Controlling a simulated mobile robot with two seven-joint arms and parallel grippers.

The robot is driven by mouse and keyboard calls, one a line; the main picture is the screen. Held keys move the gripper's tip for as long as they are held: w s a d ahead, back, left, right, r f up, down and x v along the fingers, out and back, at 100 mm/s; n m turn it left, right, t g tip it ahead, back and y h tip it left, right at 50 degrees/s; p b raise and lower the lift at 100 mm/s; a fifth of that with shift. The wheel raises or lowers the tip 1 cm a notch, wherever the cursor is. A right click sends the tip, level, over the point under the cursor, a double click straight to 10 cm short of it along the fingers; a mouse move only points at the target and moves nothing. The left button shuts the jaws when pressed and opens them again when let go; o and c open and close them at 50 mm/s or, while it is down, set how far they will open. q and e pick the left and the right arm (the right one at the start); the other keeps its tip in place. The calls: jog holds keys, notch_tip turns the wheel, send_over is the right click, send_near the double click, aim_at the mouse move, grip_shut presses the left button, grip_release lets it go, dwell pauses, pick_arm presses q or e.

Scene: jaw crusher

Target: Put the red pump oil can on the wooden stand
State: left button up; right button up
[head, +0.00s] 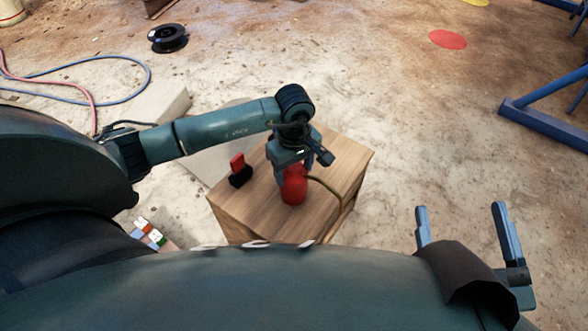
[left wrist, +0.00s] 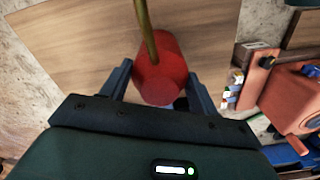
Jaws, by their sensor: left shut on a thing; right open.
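The red pump oil can (head: 294,186) with its thin brass spout is at the top of the wooden stand (head: 330,165). It looks upright, but I cannot tell whether its base touches the wood. My left gripper (head: 288,175) comes down over the can and is shut on it. In the left wrist view the red can (left wrist: 160,75) sits between the two fingers, with the spout running up over the stand's wooden top (left wrist: 75,45). My right gripper (head: 462,230) is open and empty at the lower right, away from the stand.
A small red and black object (head: 239,172) stands on the stand's left part, close to the can. A black spool (head: 168,38) and blue and red hoses (head: 110,60) lie on the floor. A blue steel frame (head: 545,120) is at the right.

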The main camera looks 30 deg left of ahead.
pick_arm(q)
jog(key=shift+f, duration=0.1)
jog(key=o, duration=1.7)
pick_arm(e)
jog(key=shift+f, duration=0.15)
pick_arm(q)
jog(key=shift+r, duration=0.25)
notch_tip(320, 180, up, 4)
jog(key=shift+r+p, duration=0.2)
jog(key=shift+p, duration=0.7)
notch_tip(320, 180, up, 8)
jog(key=shift+f+p, duration=0.2)
jog(key=shift+p, duration=0.9)
pick_arm(e)
jog(key=shift+s+d+f+n+g+h, duration=0.15)
jog(key=shift+s+d+n+g+h, duration=0.15)
jog(key=shift+d+n, duration=0.15)
jog(key=shift+w, duration=0.1)
